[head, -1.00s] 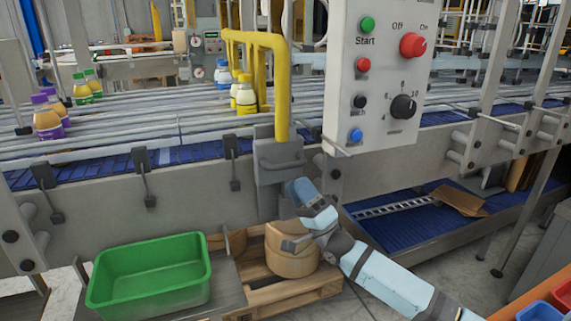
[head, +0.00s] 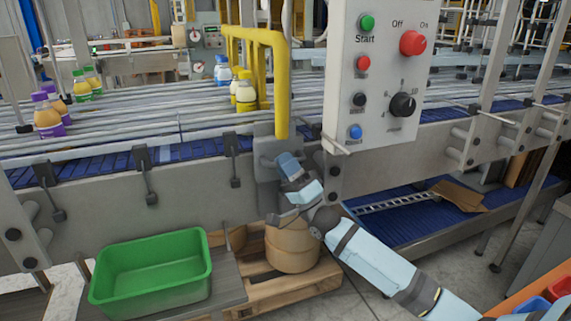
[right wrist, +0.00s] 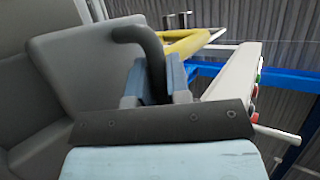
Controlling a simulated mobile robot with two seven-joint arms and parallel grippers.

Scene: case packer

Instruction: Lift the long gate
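The long gate is a yellow pipe frame (head: 282,85) above the conveyor, its post rising from a grey bracket (head: 268,185) on the conveyor's side; it also shows in the right wrist view (right wrist: 190,45). A dark bent handle (right wrist: 150,45) sticks out from the grey housing in the right wrist view. My right gripper (head: 287,163) is at the bracket, just below the yellow post. In the right wrist view its light blue fingers (right wrist: 156,82) lie on either side of the handle; whether they press on it I cannot tell. My left gripper is not in view.
A control box (head: 378,80) hangs just right of the gate. Bottles (head: 246,95) stand on the conveyor behind the gate; purple-labelled ones (head: 48,120) are at left. A green crate (head: 150,295) and a round tan container (head: 292,248) are below.

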